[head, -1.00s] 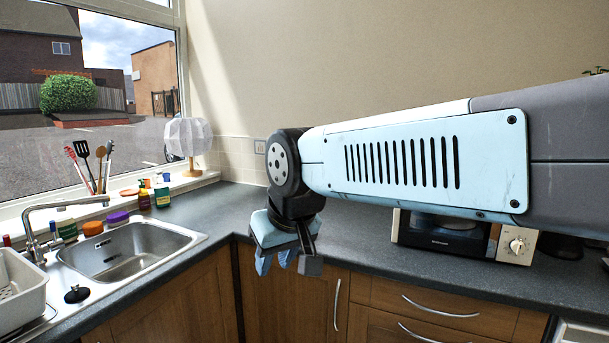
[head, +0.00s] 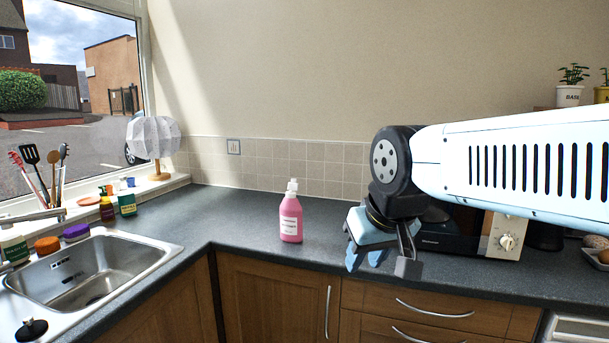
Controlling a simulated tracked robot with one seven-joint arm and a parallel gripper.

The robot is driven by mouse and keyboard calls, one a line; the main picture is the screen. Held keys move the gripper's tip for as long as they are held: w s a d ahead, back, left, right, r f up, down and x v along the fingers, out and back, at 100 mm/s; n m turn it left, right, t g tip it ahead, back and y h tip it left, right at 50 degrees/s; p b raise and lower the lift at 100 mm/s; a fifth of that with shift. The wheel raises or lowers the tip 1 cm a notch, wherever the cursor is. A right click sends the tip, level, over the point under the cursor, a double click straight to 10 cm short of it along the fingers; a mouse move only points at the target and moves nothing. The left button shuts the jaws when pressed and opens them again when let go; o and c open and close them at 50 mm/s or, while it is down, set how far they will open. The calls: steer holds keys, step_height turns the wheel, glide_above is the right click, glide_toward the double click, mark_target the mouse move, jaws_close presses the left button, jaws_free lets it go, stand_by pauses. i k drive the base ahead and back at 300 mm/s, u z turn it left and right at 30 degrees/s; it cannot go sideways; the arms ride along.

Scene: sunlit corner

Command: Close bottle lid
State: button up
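A pink bottle (head: 291,218) with a white label stands upright on the dark worktop, near the corner. My gripper does not touch the bottle.
A microwave (head: 455,232) stands behind my arm on the right. The sink (head: 95,270) is at the left, with small bottles and a white lamp (head: 154,143) along the sill. The worktop (head: 235,210) left of the bottle is clear.

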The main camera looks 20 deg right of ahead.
mark_target(293, 185)
steer(key=z, duration=0.1)
steer(key=i, duration=1)
steer(key=u, duration=0.05)
